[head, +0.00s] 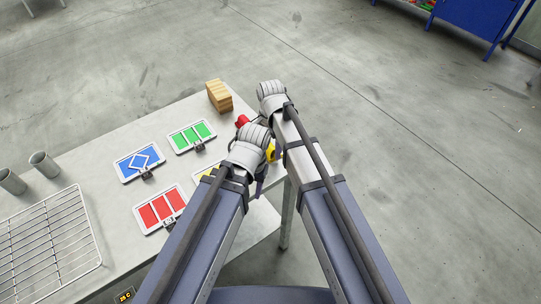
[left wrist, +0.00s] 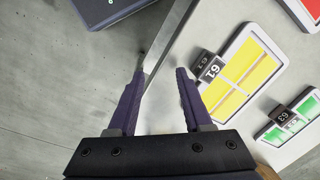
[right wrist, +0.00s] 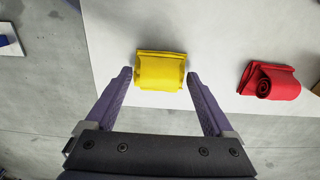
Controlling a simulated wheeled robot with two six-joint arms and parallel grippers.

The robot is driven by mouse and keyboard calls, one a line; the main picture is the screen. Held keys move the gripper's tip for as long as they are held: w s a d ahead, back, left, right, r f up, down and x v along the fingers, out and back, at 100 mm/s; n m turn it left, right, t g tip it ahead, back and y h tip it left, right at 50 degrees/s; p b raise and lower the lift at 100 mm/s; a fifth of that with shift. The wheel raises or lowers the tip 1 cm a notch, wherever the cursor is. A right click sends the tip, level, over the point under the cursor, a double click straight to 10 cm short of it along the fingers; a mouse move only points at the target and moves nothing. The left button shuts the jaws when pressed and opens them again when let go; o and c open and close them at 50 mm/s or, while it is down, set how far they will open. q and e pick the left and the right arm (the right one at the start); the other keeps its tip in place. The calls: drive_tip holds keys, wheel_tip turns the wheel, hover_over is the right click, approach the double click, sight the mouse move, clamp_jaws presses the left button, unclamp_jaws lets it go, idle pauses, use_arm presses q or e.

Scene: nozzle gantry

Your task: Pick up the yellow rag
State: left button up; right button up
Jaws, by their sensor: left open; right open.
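The yellow rag (right wrist: 160,72) is a folded bundle near the edge of the pale table in the right wrist view. In the head view only a bit of it (head: 270,153) shows between my arms. My right gripper (right wrist: 158,78) is open, its fingertips on either side of the rag's near part; I cannot tell whether they touch it. My left gripper (left wrist: 162,78) is open and empty over the table's edge, beside a yellow-panelled board (left wrist: 240,70). In the head view my forearms and wrists hide most of both grippers.
A rolled red rag (right wrist: 268,80) lies right of the yellow one in the right wrist view. Blue (head: 140,163), green (head: 192,136) and red (head: 160,209) boards, a wooden block (head: 219,96), a wire rack (head: 48,245) and two grey cups occupy the table (head: 95,140).

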sight(270, 145)
use_arm(q)
drive_tip(key=shift+f, duration=0.1)
use_arm(e)
drive_tip(key=shift+f, duration=0.1)
drive_tip(key=c, duration=1)
drive_tip(key=shift+o, duration=0.2)
wheel_tip(270, 145, up, 10)
drive_tip(key=p, duration=1)
use_arm(q)
wheel_tip(270, 145, up, 10)
